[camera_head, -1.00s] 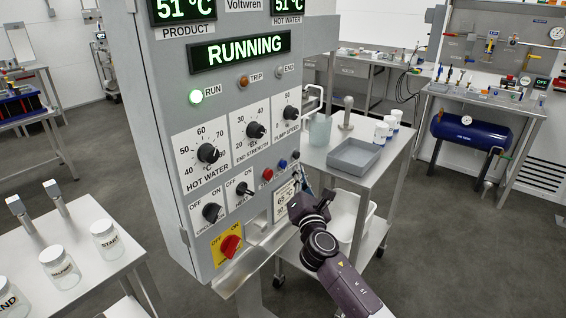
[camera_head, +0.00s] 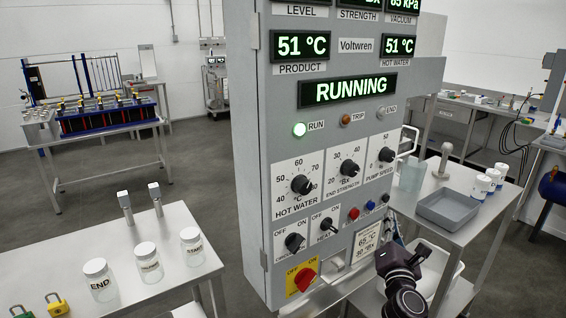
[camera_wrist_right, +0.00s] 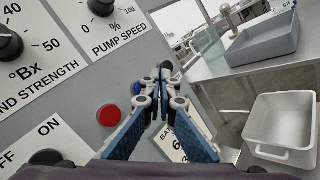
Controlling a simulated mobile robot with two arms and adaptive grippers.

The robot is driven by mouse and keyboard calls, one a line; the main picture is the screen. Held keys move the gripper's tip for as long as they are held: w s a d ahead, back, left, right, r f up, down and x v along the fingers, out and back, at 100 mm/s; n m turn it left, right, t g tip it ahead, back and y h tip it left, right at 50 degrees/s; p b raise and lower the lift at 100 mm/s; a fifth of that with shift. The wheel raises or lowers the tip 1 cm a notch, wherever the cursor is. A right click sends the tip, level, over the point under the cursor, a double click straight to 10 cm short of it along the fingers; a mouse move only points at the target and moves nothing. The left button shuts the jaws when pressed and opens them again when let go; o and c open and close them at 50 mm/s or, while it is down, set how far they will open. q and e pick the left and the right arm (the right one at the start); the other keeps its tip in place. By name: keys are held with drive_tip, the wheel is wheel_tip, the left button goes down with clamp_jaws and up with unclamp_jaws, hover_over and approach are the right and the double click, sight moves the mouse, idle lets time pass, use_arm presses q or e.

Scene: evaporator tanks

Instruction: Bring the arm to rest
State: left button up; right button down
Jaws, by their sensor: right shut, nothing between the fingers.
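My right gripper (camera_head: 394,232) is at the lower right of the grey control panel (camera_head: 252,180), close to its front. In the right wrist view its two blue fingers (camera_wrist_right: 165,78) meet at the tips with nothing between them. Behind them are a red button (camera_wrist_right: 109,115), a blue button and a partly hidden batch card (camera_wrist_right: 178,140). In the head view the card (camera_head: 367,240) is just left of the gripper. My left gripper is in neither view.
A steel cart with a grey tray (camera_head: 447,208), a jug (camera_head: 411,174) and white cups stands right of the panel. A white tub (camera_wrist_right: 281,130) is below it. A table (camera_head: 60,262) with labelled jars and padlocks is at the left. Floor between tables is open.

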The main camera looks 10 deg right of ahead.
drive_tip(key=s+a+f+m+g+y, duration=0.1)
drive_tip(key=s+f+m+g, duration=0.1)
drive_tip(key=f, duration=1)
drive_tip(key=s+a+f+m+g+y, duration=0.1)
drive_tip(key=a+f+m+g+y, duration=0.1)
drive_tip(key=f, duration=1)
drive_tip(key=s+a+f+m+g+y, duration=0.1)
drive_tip(key=s+a+f+m+g, duration=0.15)
drive_tip(key=s+f, duration=0.65)
drive_tip(key=s+a+f+m+g+y, duration=0.1)
drive_tip(key=s+a+f+m+g, duration=0.3)
drive_tip(key=f, duration=0.9)
drive_tip(key=s+a+f+m+g+y, duration=0.1)
drive_tip(key=s+a+f+m, duration=0.15)
drive_tip(key=s+f, duration=0.6)
drive_tip(key=s+a+f+m+g, duration=0.1)
drive_tip(key=s+f+m+g, duration=0.15)
drive_tip(key=s+f, duration=0.65)
drive_tip(key=s+a+f+m+g, duration=0.1)
drive_tip(key=s+a+m, duration=0.2)
drive_tip(key=s, duration=0.9)
drive_tip(key=s+a+f+m+g+y, duration=0.1)
drive_tip(key=s+a+f+m+g, duration=0.1)
drive_tip(key=s, duration=1)
drive_tip(key=shift+s+a+f+m+y, duration=0.3)
drive_tip(key=shift+s+a+m, duration=0.15)
drive_tip(key=shift+m, duration=0.1)
